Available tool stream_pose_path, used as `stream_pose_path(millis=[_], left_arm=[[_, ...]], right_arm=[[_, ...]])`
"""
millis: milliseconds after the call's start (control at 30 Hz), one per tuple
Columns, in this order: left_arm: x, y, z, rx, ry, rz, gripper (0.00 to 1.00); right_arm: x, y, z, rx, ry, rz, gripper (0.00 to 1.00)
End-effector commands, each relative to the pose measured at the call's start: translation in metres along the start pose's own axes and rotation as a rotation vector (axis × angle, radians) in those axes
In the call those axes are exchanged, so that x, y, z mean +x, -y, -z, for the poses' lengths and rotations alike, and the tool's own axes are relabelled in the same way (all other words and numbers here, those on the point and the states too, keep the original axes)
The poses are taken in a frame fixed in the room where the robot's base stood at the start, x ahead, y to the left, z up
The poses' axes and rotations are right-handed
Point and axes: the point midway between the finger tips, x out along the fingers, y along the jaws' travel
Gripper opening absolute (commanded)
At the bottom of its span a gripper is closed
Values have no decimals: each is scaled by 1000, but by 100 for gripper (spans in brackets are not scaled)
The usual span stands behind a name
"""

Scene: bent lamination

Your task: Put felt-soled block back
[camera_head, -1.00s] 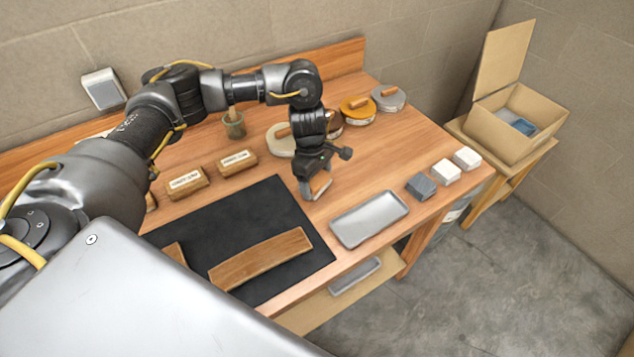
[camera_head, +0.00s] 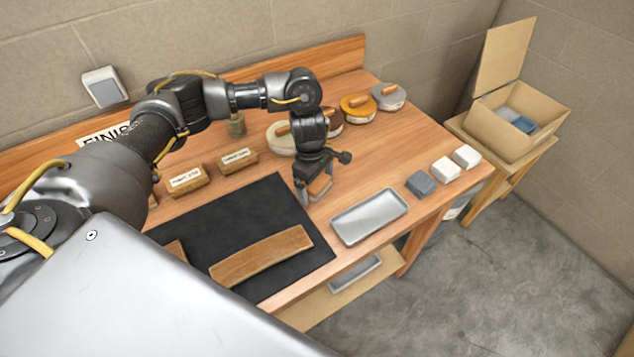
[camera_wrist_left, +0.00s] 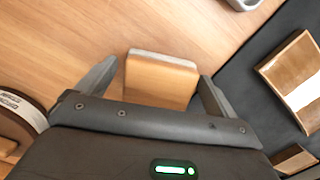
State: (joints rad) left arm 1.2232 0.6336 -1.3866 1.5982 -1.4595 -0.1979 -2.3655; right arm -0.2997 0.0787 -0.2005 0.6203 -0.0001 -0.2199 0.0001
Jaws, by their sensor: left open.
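The felt-soled block (camera_wrist_left: 160,82) is a small wooden block with a pale grey layer along its far edge in the left wrist view. It is between the two fingers of my left gripper (camera_wrist_left: 160,72), with a gap showing on each side. In the head view the left gripper (camera_head: 314,193) is low over the bench, right of the black mat (camera_head: 268,205), and the block (camera_head: 321,184) shows partly behind its fingers. The gripper is open. Whether the block touches the bench is hidden. My right gripper is not in view.
A grey metal tray (camera_head: 370,216) lies right of the gripper. A grey block (camera_head: 420,184) and white blocks (camera_head: 445,169) line the right edge. Round tins (camera_head: 357,107) stand behind. A curved wooden piece (camera_head: 262,256) lies on the mat. Labelled wooden blocks (camera_head: 238,160) sit left.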

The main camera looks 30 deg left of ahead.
Motion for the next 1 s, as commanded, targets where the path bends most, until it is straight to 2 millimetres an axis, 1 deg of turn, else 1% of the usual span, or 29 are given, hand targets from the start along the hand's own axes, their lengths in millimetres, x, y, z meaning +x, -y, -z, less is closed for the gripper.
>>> stream_pose_path(millis=[167, 233, 367, 600, 700, 833, 1000], left_arm=[[-7, 0, -1, 0, 0, 0, 94], [-13, -2, 0, 2, -1, -5, 94], [-36, -2, 0, 3, -2, -7, 94], [-84, -1, 0, 2, -2, -5, 94], [-100, -1, 0, 1, -2, -4, 94], [-114, -1, 0, 0, -1, -3, 94], [-122, 0, 0, -1, -1, 0, 94]], right_arm=[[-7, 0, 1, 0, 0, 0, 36], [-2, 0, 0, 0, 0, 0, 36], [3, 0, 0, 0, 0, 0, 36], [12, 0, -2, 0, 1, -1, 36], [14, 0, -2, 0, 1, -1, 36], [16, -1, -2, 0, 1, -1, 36], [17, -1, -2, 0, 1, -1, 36]])
